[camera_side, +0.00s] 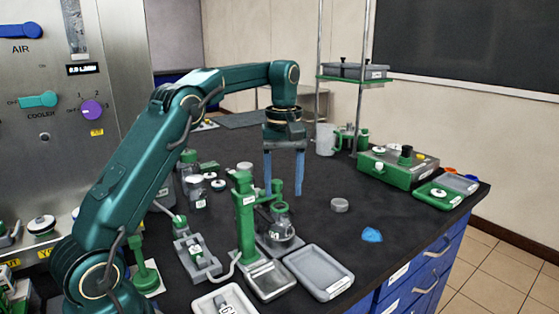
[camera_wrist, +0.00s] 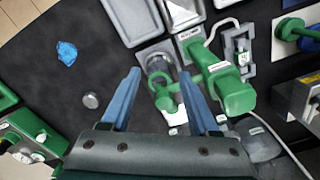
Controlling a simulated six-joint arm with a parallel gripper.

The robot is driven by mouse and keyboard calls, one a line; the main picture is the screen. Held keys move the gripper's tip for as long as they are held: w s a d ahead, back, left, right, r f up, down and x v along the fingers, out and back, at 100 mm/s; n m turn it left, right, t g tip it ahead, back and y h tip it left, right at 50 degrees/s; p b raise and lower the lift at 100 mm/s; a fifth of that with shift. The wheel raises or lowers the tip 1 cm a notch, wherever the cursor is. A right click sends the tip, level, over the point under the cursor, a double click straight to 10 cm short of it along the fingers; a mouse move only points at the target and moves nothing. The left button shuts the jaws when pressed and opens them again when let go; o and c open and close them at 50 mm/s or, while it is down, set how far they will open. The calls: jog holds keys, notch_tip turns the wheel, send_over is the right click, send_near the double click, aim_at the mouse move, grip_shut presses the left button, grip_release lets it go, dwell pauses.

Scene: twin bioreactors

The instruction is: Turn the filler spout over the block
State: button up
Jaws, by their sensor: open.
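The filler is a green post (camera_side: 245,228) with a white label; the post also shows in the wrist view (camera_wrist: 232,92). A short green arm, seemingly the spout (camera_side: 264,198), reaches from its top toward a glass flask (camera_side: 281,228). The flask stands at a grey block (camera_side: 268,246). In the wrist view green round parts of the spout (camera_wrist: 163,101) lie between my fingers, with the flask and block partly hidden below. My gripper (camera_side: 283,190) has two blue fingers, open and pointing down above the spout area; it also shows in the wrist view (camera_wrist: 159,74). Contact cannot be told.
A grey tray (camera_side: 318,272) and a small scale-like tray (camera_side: 267,281) sit in front of the filler. A blue crumpled piece (camera_side: 372,235) and a grey disc (camera_side: 340,205) lie to the right, with clear dark bench around them. A green box device (camera_side: 393,170) stands behind.

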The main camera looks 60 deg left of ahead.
jog(key=s+d+m, duration=0.4)
jog(key=s+m, duration=0.3)
jog(key=m, duration=0.5)
jog(key=s+d+r+m+t, duration=0.1)
jog(key=s+d+r, duration=0.1)
jog(key=r, duration=0.2)
jog(key=s+d+r+t, duration=0.1)
jog(key=s+d+r, duration=0.1)
jog(key=s+r, duration=0.15)
jog(key=s+d+f+t, duration=0.3)
jog(key=s+d+f, duration=0.1)
jog(key=s+f, duration=0.3)
jog(key=w+d+r+n+g+h, duration=0.1)
jog(key=w+d+n+g+h, duration=0.2)
jog(key=d+n+h, duration=0.2)
jog(key=shift+d+r+n+h, duration=0.3)
jog(key=shift+d+h, duration=0.15)
jog(key=shift+h, duration=0.25)
dwell(0.4)
